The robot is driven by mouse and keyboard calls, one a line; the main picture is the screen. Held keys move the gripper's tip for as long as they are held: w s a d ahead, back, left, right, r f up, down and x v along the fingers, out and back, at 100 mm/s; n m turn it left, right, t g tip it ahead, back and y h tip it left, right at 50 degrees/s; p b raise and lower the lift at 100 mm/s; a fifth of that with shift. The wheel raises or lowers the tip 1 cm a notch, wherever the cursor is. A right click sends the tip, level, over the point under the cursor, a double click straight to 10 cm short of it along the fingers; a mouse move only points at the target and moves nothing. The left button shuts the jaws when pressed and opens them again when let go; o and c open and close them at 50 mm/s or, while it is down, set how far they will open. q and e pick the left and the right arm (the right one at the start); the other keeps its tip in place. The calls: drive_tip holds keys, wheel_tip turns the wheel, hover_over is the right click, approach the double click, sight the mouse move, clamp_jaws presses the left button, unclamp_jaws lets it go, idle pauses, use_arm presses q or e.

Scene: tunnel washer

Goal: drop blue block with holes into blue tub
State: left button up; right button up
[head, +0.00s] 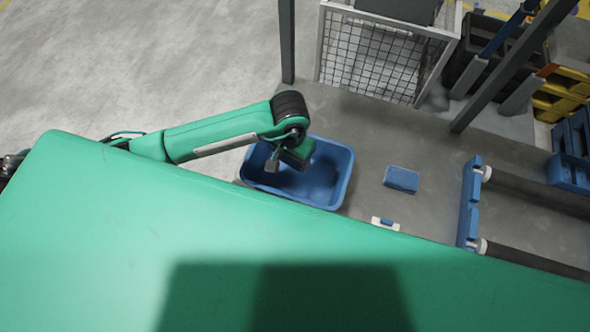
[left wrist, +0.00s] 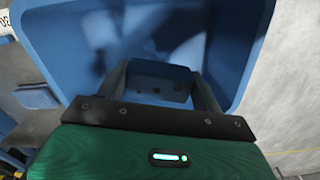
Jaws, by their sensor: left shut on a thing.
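The blue tub (head: 335,180) stands open below my left arm in the head view. It fills much of the left wrist view (left wrist: 235,50). My left gripper (left wrist: 160,77) is over the tub and points down into it. Its two dark fingers are shut on the blue block with holes (left wrist: 158,93), whose dark round holes show between them. The tub's interior shows behind the block, in shadow. In the head view the held block is hidden by the gripper. My right gripper is not in view.
A second blue block (head: 402,179) lies on the grey surface right of the tub, apart from it. A small white and blue item (head: 385,223) lies nearer. Dark rollers with a blue end bracket (head: 469,203) are at the right. A wire mesh cage (head: 372,60) stands behind.

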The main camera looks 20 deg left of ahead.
use_arm(q)
drive_tip(key=o, duration=1.1)
wheel_tip(320, 180, up, 14)
drive_tip(key=b, duration=0.4)
drive_tip(key=shift+f, duration=0.15)
